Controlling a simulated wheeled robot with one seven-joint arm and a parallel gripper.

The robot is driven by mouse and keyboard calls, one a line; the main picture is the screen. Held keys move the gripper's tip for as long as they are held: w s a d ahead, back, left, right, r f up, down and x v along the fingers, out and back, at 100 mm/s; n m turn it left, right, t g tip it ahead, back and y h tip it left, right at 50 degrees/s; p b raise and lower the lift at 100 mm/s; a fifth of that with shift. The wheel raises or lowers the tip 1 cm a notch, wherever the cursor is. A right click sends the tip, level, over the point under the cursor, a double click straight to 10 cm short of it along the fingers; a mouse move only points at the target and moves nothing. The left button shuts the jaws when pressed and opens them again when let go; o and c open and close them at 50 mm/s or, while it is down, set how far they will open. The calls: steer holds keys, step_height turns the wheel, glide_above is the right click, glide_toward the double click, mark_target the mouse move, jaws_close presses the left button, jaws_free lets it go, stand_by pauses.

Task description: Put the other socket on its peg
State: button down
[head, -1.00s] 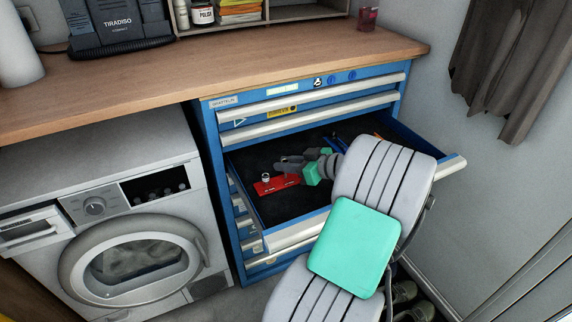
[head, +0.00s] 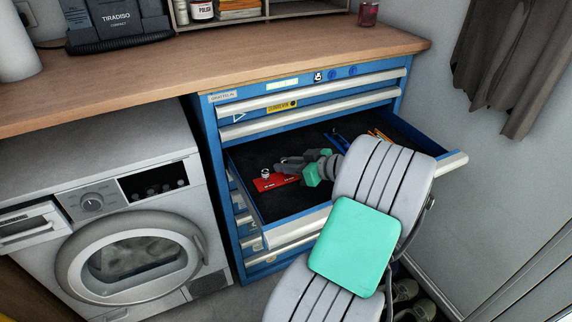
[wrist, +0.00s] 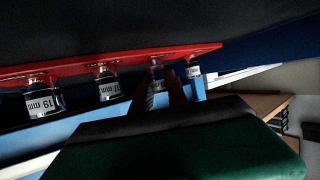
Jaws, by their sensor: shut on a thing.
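The red socket rail (head: 272,183) lies on the dark floor of the open drawer, toward its left side. In the wrist view the rail (wrist: 130,62) runs across the upper part, with several silver sockets along it. One is marked 19 mm (wrist: 44,103) and another 17 mm (wrist: 108,86). My gripper (head: 287,165) is low over the rail in the head view. Its fingers (wrist: 165,88) are shut on a socket (wrist: 156,72) at the rail. The fingers partly hide this socket, and I cannot tell how fully it sits on its peg. Another socket (wrist: 193,72) is just beyond.
The drawer's front edge (head: 300,226) is below my arm. Blue and orange tools (head: 380,136) lie in the drawer's right part. A wooden worktop (head: 240,65) is above, and a washing machine (head: 110,215) stands left.

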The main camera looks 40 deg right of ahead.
steer(key=shift+f, duration=0.4)
steer(key=c, duration=1.2)
jaws_free()
